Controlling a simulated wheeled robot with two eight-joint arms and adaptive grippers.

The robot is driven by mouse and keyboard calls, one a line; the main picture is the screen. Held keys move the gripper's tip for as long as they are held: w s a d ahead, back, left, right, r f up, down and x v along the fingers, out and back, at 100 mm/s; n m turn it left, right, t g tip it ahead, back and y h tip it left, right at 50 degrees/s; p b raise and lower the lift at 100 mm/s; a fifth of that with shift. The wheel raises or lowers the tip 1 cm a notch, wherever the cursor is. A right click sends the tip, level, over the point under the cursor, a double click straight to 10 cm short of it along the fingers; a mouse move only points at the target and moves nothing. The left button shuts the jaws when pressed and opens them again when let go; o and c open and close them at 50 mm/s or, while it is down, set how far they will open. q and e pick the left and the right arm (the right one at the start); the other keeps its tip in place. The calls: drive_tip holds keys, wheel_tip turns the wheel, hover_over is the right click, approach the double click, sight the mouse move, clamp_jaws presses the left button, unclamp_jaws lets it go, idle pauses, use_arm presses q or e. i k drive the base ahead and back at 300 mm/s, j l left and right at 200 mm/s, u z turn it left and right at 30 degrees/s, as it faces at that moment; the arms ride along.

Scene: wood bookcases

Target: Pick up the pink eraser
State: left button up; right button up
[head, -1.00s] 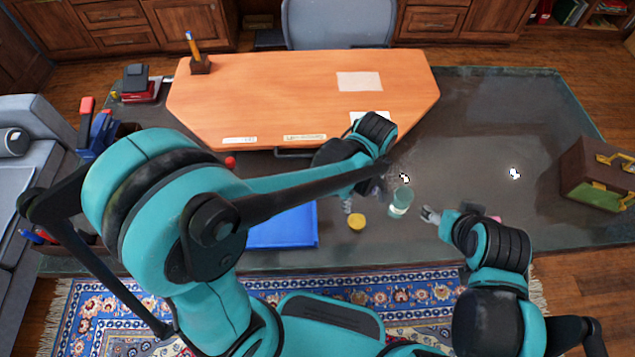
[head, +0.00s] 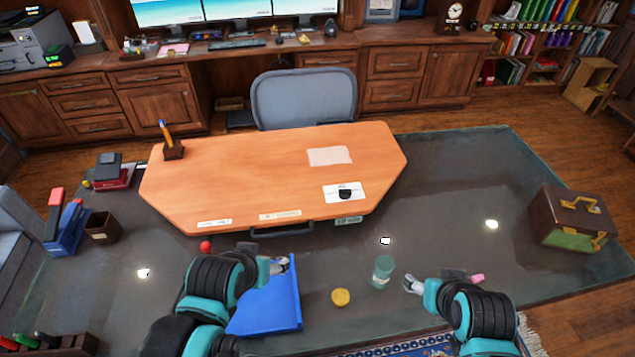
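A small pink object (head: 477,278), which looks like the eraser, lies on the dark desk and is partly hidden by my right arm. My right gripper (head: 412,286) points left, beside the glass and to the left of the pink object; nothing shows in it. My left gripper (head: 281,264) is over or beside the far edge of the blue folder, well left of the pink object. Both sets of fingers are too small to tell whether they are open.
A teal glass (head: 383,271) and a yellow round object (head: 340,297) stand between my grippers. A blue folder (head: 270,308) lies below my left gripper. An orange board (head: 240,180) fills the desk's middle; a brown case (head: 570,220) stands right.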

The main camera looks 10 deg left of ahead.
sight(479, 278)
drive_tip(key=i+l+z, duration=0.1)
drive_tip(key=l+z, duration=0.2)
drive_tip(key=i+l+z, duration=0.1)
drive_tip(key=l+z, duration=0.2)
drive_tip(key=i+l+z, duration=0.15)
drive_tip(key=z, duration=0.15)
drive_tip(key=i+l+u, duration=0.15)
drive_tip(key=l+u, duration=0.15)
drive_tip(key=i+l+u, duration=0.1)
drive_tip(key=l+u, duration=0.5)
drive_tip(key=l, duration=0.2)
